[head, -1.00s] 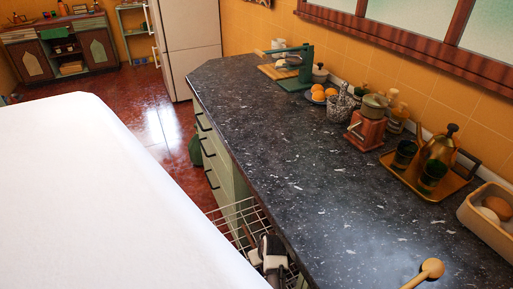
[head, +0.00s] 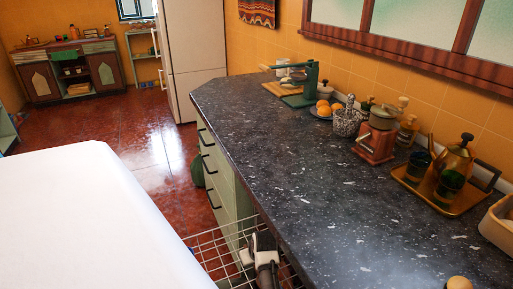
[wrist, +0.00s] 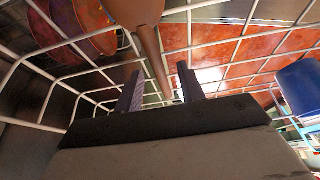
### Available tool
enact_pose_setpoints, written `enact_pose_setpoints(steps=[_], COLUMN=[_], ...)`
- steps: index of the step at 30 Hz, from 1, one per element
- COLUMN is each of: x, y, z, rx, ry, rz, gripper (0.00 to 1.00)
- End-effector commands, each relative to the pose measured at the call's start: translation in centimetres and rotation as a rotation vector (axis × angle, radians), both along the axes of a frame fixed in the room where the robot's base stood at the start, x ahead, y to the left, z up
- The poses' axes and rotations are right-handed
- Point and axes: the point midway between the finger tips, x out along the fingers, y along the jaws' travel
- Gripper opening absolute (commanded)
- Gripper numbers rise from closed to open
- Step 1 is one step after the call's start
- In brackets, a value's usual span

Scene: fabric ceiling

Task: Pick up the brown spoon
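A brown spoon (wrist: 150,45) shows at the top of the wrist view. Its rounded bowl is cut by the upper edge, and its handle slants down between my fingertips. My gripper (wrist: 160,85) is open, with space visible on both sides of the handle. In the head view my gripper (head: 265,248) is low, by the wire rack beside the counter. The brown spoon cannot be made out there. A lighter wooden spoon (head: 459,283) lies on the counter, only its round end showing at the bottom edge.
White wires of the rack (head: 215,248) surround my gripper closely. The dark speckled counter (head: 300,170) stands right beside it. A grinder (head: 376,140) and a tray with a kettle (head: 455,165) stand along the wall. A white surface (head: 90,220) fills the left foreground.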

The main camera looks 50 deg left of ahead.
Motion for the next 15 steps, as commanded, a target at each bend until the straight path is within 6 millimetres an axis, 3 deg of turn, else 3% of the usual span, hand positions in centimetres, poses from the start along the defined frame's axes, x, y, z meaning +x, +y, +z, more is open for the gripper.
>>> enact_pose_setpoints(steps=[5,15], x=[0.02,0.02], y=[-0.01,-0.03], z=[0.07,0.06], rx=[0.000,0.000], ry=[0.000,0.000], rz=[0.000,-0.001], gripper=[0.39,0.00])
